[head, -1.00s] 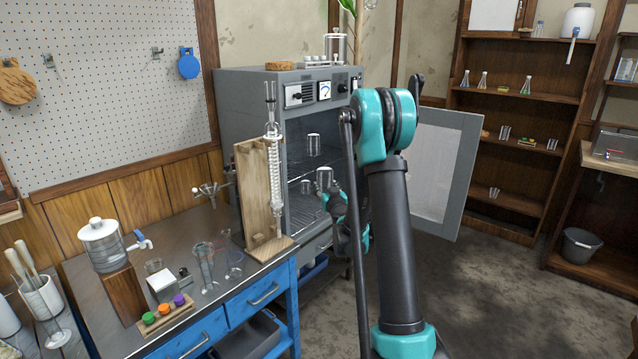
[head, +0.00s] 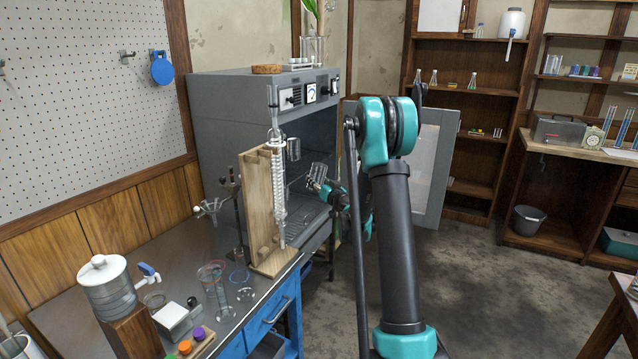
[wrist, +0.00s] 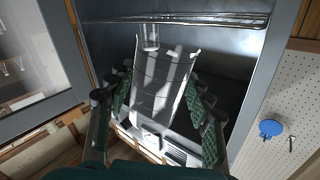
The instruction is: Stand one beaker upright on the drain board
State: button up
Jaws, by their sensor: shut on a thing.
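My gripper (head: 328,188) is shut on a clear glass beaker (head: 317,173), in front of the open grey drying cabinet in the head view. The held beaker is tilted there. In the wrist view this beaker (wrist: 160,85) fills the space between the two green-padded fingers (wrist: 163,100). A second clear beaker (head: 293,148) stands inside the cabinet; a glass also shows beyond the held beaker in the wrist view (wrist: 150,38). I cannot make out a drain board for certain in either view.
The cabinet (head: 235,115) has its door (head: 432,165) swung open to the right. A condenser on a wooden stand (head: 262,215) is close to the left of the held beaker. The bench (head: 60,315) holds a water jar (head: 107,288) and glassware.

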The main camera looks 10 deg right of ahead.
jog(key=m, duration=0.5)
jog(key=shift+s+a+r, duration=0.1)
jog(key=shift+a, duration=0.15)
jog(key=m, duration=0.3)
jog(key=shift+a+r, duration=0.1)
jog(key=m, duration=0.5)
jog(key=shift+r, duration=0.2)
jog(key=m, duration=0.3)
jog(key=shift+r+m, duration=0.2)
jog(key=shift+m, duration=0.2)
jog(key=m, duration=0.4)
jog(key=shift+r+m, duration=0.2)
jog(key=shift+m, duration=0.2)
jog(key=m, duration=0.3)
jog(key=shift+r+m, duration=0.1)
jog(key=shift+m, duration=0.2)
jog(key=m, duration=0.3)
jog(key=shift+d+r+m, duration=0.1)
jog(key=shift+d+m, duration=0.2)
jog(key=m, duration=0.4)
jog(key=shift+d, duration=0.15)
